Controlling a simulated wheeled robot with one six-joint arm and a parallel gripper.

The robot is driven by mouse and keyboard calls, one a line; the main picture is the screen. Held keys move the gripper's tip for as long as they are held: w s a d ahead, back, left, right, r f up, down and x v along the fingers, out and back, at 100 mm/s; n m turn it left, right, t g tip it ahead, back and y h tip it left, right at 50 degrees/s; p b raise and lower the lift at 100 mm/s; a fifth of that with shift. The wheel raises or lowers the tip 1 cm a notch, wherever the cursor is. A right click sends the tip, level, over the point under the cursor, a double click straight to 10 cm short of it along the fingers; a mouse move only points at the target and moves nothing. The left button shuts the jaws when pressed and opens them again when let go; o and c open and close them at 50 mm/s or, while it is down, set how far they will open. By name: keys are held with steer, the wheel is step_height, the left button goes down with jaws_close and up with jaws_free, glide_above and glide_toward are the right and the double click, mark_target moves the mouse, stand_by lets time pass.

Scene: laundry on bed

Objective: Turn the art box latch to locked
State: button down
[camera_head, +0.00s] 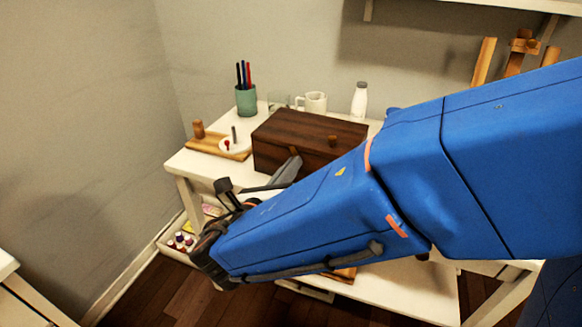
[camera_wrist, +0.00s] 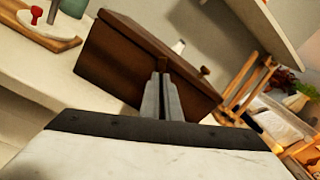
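The art box (camera_head: 310,128) is a dark brown wooden box with its lid down on the white desk. It also shows tilted in the wrist view (camera_wrist: 115,58). A small brown wooden piece, which looks like the latch (camera_wrist: 161,62), shows on its front just beyond my fingertips. I cannot tell whether the fingertips touch or pinch the small piece.
The white desk (camera_head: 190,163) also bears a green pen cup (camera_head: 246,100), a white mug (camera_head: 315,102), a white bottle (camera_head: 359,99) and a wooden board (camera_head: 205,141) with a small palette. A tray of small bottles (camera_head: 172,250) is below left. A wooden easel (camera_head: 484,61) stands back right.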

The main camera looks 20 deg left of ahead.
steer(key=m, duration=0.5)
steer(key=shift+m, duration=0.3)
stand_by(0.4)
steer(key=c, duration=2)
jaws_free()
steer(key=shift+s, duration=0.1)
steer(key=s+a, duration=0.2)
steer(key=s, duration=1.5)
steer(key=shift+a, duration=0.3)
